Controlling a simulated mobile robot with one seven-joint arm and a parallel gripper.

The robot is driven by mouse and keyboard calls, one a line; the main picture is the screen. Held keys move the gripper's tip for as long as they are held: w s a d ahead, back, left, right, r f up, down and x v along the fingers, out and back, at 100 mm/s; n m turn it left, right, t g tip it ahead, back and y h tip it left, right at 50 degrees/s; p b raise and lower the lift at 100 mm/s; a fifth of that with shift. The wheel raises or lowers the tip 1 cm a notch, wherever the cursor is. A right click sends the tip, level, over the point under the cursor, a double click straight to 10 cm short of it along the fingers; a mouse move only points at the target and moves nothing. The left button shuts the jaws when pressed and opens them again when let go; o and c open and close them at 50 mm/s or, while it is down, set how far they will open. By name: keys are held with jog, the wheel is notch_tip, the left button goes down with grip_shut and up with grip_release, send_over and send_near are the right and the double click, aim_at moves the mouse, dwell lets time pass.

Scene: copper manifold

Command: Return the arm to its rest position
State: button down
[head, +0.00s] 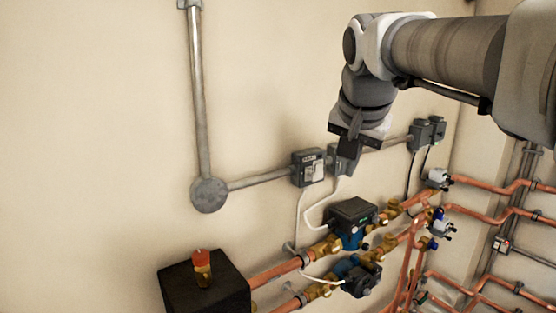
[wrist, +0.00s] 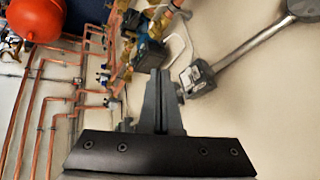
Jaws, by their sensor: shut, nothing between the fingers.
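My gripper (head: 349,149) is at the upper right of the head view, at the end of my arm, which reaches in from the right. It points downward in front of a grey switch box on the wall. In the wrist view my gripper (wrist: 158,75) shows its two dark fingers together, with nothing between them. The fingertips appear apart from the pipes and boxes behind them, though the exact distance to the wall cannot be told.
Copper pipes (head: 275,275) with brass valves and pumps (head: 352,215) run below my gripper. A grey switch box (head: 308,168) and conduit (head: 262,181) are on the wall. A black box (head: 205,285) stands lower left. A red tank (wrist: 36,18) shows in the wrist view.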

jog(key=s+f+n+g, duration=0.1)
jog(key=s+f+n, duration=0.5)
jog(key=s+f, duration=1.2)
jog(key=shift+s+d+f+y+b, duration=0.35)
jog(key=shift+s+d+y+b, duration=0.1)
jog(key=shift+s, duration=0.7)
jog(key=c, duration=1.6)
grip_release()
